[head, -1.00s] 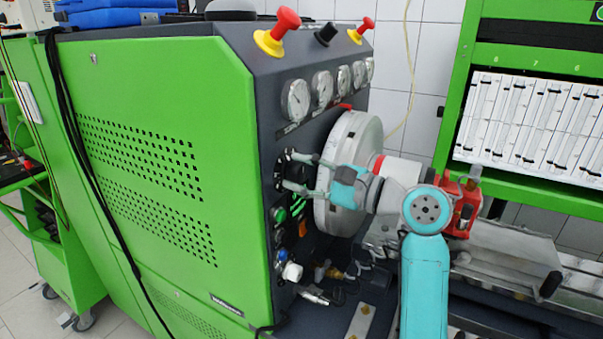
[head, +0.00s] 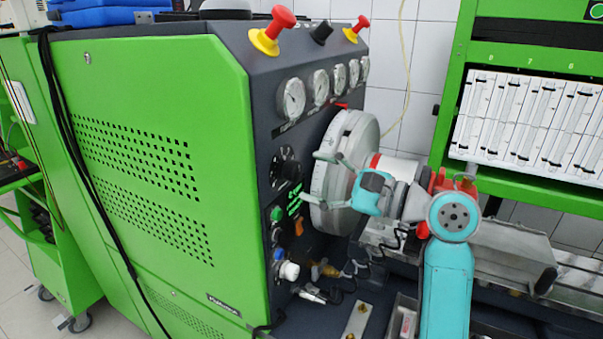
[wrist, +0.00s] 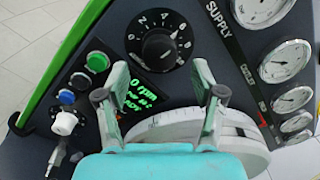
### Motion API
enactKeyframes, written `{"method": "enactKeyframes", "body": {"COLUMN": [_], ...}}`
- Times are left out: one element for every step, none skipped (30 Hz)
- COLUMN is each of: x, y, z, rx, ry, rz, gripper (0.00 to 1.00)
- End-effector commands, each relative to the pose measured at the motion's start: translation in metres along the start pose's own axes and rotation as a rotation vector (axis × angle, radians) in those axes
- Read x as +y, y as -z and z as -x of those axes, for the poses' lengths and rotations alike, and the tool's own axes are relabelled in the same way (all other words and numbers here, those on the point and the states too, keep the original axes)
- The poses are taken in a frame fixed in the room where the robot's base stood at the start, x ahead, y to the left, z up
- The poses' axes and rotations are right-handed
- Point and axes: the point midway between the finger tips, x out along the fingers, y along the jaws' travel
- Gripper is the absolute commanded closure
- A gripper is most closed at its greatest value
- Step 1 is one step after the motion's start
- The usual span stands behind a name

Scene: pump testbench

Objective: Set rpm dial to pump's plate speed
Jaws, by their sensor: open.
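The rpm dial (wrist: 158,49) is a black knob on a numbered scale, seen at the top of the wrist view. In the head view the dial (head: 286,168) is on the dark front panel. A green display (wrist: 145,92) beside it reads 0 rpm. My gripper (head: 311,178) is open and empty, in front of the panel and apart from the dial. In the wrist view my gripper (wrist: 164,86) has its fingers spread, with the dial beyond the tips. I cannot make out a pump's plate. The dial's exact setting is hard to read.
Pressure gauges (head: 291,98) line the panel above the dial. A large grey disc (head: 345,165) stands close beside my gripper. Green and black buttons (wrist: 97,62) and a white knob (wrist: 65,123) lie near the dial. Red mushroom knobs (head: 282,18) top the cabinet.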

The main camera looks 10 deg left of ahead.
Motion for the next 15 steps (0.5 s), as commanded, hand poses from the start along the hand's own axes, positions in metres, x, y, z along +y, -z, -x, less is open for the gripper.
{"method": "enactKeyframes", "body": {"x": [0.000, 0.000, 0.000, 0.000, 0.000, 0.000, 0.000, 0.000, 0.000, 0.000, 0.000, 0.000, 0.000, 0.000, 0.000], "y": [0.001, 0.001, 0.001, 0.001, 0.001, 0.001, 0.001, 0.001, 0.001, 0.001, 0.001, 0.001, 0.001, 0.001, 0.001], "z": [0.012, 0.018, 0.026, 0.032, 0.037, 0.044, 0.048, 0.053, 0.058, 0.061, 0.064, 0.067, 0.069, 0.071, 0.073], "rx": [0.004, 0.004, 0.003, 0.003, 0.003, 0.003, 0.002, 0.003, 0.003, 0.002, 0.001, 0.001, 0.001, 0.001, 0.001], "ry": [0.003, 0.003, 0.003, 0.002, 0.002, 0.003, 0.002, 0.003, 0.002, 0.002, 0.001, 0.001, 0.001, 0.001, 0.001], "rz": [0.000, 0.000, 0.000, 0.001, 0.001, 0.001, 0.001, 0.001, 0.001, 0.001, 0.001, 0.000, 0.000, 0.000, 0.000], "gripper": [0.32, 0.32, 0.32, 0.32, 0.32, 0.32, 0.32, 0.32, 0.32, 0.32, 0.32, 0.32, 0.32, 0.32, 0.32]}}
